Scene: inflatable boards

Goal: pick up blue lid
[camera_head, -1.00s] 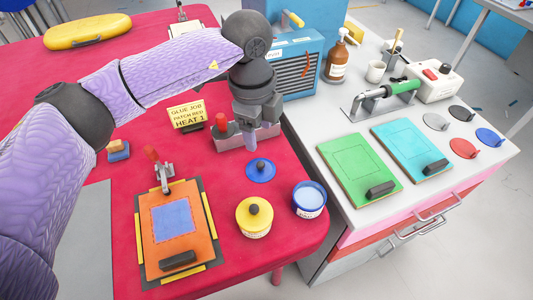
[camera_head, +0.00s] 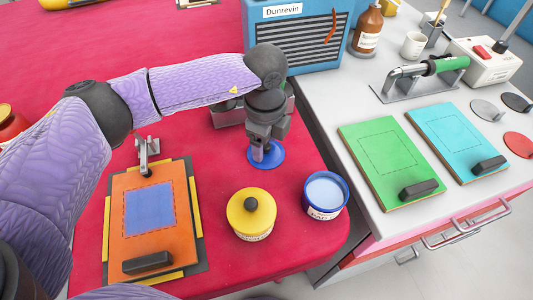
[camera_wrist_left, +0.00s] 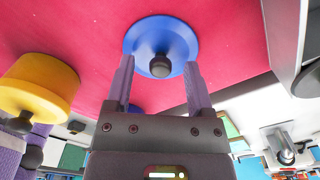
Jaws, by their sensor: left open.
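The blue lid (camera_head: 277,157) is a flat disc lying on the red table. In the wrist view the blue lid (camera_wrist_left: 177,36) shows a dark round knob at its middle. My left gripper (camera_head: 262,155) is over the lid, pointing down and hiding its knob in the head view. In the wrist view my left gripper (camera_wrist_left: 160,80) is open, its two fingers on either side of the knob's line, with nothing between them; whether they touch the lid I cannot tell. My right gripper is not in view.
A yellow-lidded tub (camera_head: 250,213) and an open blue tub (camera_head: 324,194) stand just in front of the lid. An orange board (camera_head: 155,240) lies to the left. A grey counter (camera_head: 400,215) holds a green board (camera_head: 385,150) and a cyan board (camera_head: 452,135).

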